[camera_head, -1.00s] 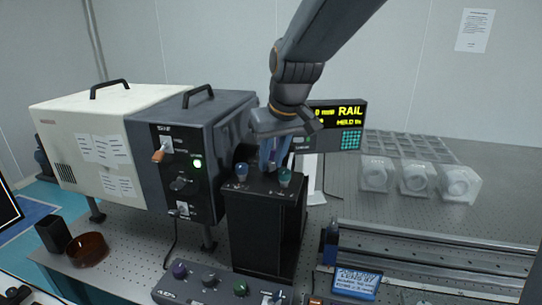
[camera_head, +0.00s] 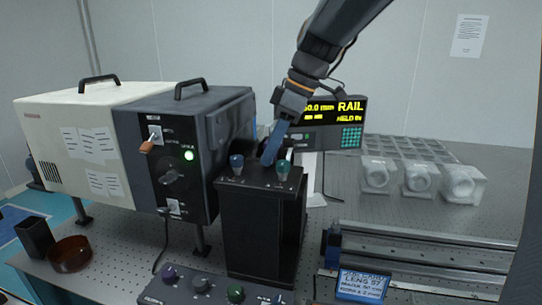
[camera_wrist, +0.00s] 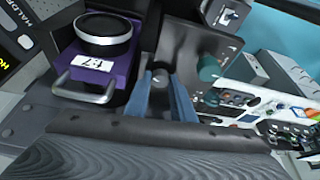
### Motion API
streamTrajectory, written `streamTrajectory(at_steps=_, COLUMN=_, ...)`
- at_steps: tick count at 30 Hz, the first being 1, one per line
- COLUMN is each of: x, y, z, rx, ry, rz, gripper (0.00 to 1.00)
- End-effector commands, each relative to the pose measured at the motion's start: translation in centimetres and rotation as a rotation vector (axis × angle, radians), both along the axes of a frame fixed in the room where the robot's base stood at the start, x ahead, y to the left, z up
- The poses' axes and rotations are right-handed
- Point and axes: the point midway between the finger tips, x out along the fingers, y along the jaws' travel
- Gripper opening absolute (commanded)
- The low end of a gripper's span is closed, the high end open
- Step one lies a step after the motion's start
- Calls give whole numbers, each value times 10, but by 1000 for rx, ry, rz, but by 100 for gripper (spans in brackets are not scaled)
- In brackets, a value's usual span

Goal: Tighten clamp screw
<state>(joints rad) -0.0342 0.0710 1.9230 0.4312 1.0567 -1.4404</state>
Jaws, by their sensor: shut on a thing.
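In the wrist view the fingers (camera_wrist: 161,85) close on either side of a small dark round screw knob (camera_wrist: 161,76). I take this to be the clamp screw; its lower part is hidden. A purple holder (camera_wrist: 119,70) with a black ring, a numbered label and a metal handle sits to its left. The teal knob (camera_wrist: 208,70) is to its right.
A grey instrument box (camera_head: 215,125) with switches stands left of the stand. A display reading RAIL (camera_head: 335,110) is behind. A metal rail (camera_head: 430,260) and a blue lens sign (camera_head: 362,284) lie right. A knob panel (camera_head: 215,288) is in front.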

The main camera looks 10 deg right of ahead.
Motion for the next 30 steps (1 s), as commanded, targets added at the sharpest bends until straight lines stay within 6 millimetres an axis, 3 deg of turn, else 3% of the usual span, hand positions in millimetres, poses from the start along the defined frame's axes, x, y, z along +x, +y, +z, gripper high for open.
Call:
streamTrajectory(at_steps=15, x=5, y=-1, z=-1, rx=-3, ry=1, rz=412, gripper=0)
streamTrajectory(at_steps=30, x=6, y=-1, z=-1, rx=-3, ry=1, rz=542, gripper=0)
